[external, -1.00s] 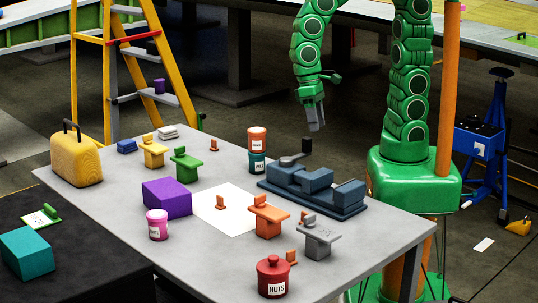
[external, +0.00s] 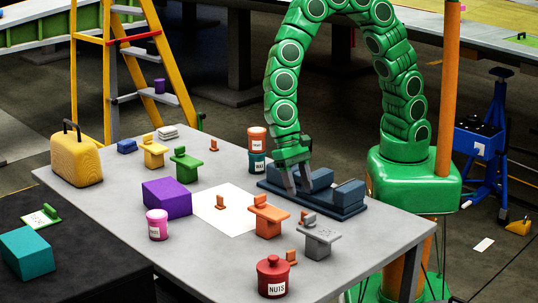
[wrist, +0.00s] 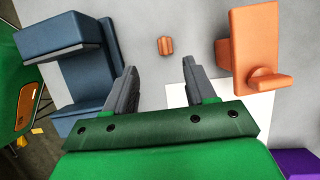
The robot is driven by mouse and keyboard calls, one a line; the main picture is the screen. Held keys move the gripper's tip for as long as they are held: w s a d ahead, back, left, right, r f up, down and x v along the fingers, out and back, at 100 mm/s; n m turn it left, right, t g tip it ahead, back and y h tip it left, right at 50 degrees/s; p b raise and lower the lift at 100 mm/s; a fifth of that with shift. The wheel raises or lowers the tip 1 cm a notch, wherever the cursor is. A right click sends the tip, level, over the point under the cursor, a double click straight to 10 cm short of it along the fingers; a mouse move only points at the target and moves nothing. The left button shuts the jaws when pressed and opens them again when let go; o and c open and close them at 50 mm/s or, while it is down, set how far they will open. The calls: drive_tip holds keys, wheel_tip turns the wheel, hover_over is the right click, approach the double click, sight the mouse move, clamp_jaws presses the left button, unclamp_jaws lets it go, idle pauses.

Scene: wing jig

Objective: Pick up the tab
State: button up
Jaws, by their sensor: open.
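A small orange tab (wrist: 165,46) lies on the grey table in the wrist view, just beyond and between my fingertips. It seems to be the small orange piece (external: 303,215) beside the orange bracket (external: 268,215) in the external view, partly hidden by the grey bracket (external: 318,238). Similar small orange tabs stand on the white sheet (external: 220,202), near the front (external: 291,257) and at the back (external: 214,146). My gripper (external: 299,188) is open and empty, above the blue vise-like fixture (external: 345,197); its two fingers also show in the wrist view (wrist: 160,66).
The orange bracket (wrist: 254,45) stands close to my right finger in the wrist view, and the blue fixture (wrist: 85,65) is on the left. A red NUTS jar (external: 272,277), a purple block (external: 167,198) and stacked tins (external: 257,150) are also on the table.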

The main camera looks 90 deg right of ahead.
sight(303, 211)
drive_tip(key=shift+w+a+x, duration=0.1)
drive_tip(key=shift+w+x, duration=0.1)
drive_tip(key=shift+x, duration=1.9)
drive_tip(key=shift+w+a+x, duration=0.1)
drive_tip(key=shift+w+x, duration=0.05)
drive_tip(key=shift+x, duration=1.9)
clamp_jaws()
